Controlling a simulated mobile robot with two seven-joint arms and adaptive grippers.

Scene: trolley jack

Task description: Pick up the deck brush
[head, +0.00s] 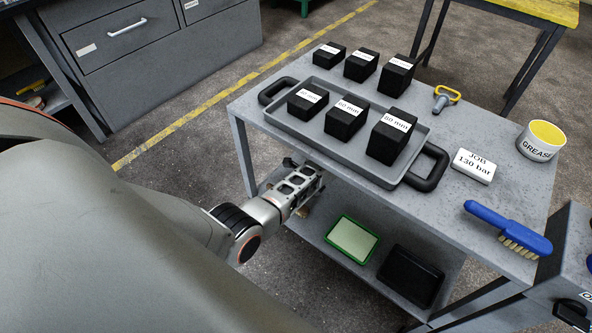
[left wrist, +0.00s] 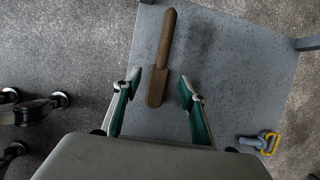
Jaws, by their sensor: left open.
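A brown, wooden-looking brush shape (left wrist: 165,55) with a narrow handle and wider end lies on a grey surface in the left wrist view. Its bristles do not show. In the head view a small brown bit (head: 303,212) shows at my left gripper (head: 304,183), beside the trolley's lower shelf. My left gripper (left wrist: 160,84) is open, its fingertips either side of the brown thing's wider end, not closed on it. A blue brush (head: 508,229) with pale bristles lies on the trolley top at the right, away from the gripper. I cannot tell which is the deck brush.
A green-framed tray (head: 352,239) and black tray (head: 410,275) stand on the shelf. A yellow-ringed bolt (left wrist: 258,141) lies right of my gripper.

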